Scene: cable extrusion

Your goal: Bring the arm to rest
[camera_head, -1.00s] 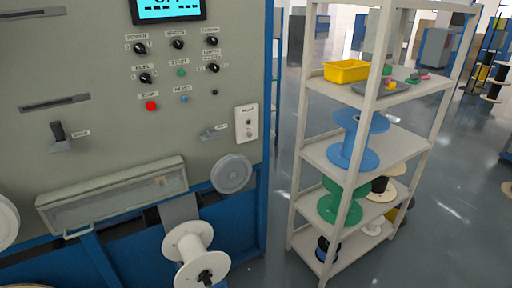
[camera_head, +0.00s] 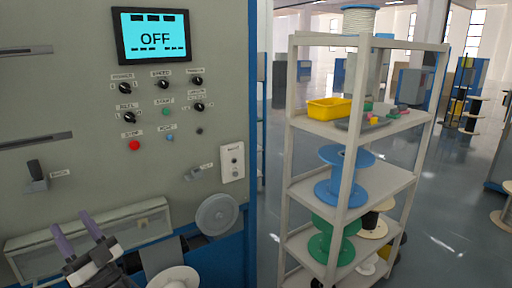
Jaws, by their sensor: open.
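My gripper (camera_head: 80,236) is in the lower left of the head view, in front of the machine's long clear-fronted box (camera_head: 110,228). Its two purple-grey fingers stand apart, pointing up, with nothing between them. The machine's control panel (camera_head: 60,90) is behind it. The panel's screen (camera_head: 152,36) reads OFF. Most of my arm is outside the picture.
A white spool (camera_head: 175,278) sits low at the machine's front, just right of my gripper. A grey round wheel (camera_head: 216,215) is on the panel. A shelf rack (camera_head: 371,132) with blue (camera_head: 343,176) and green spools stands to the right. Open floor lies beyond it.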

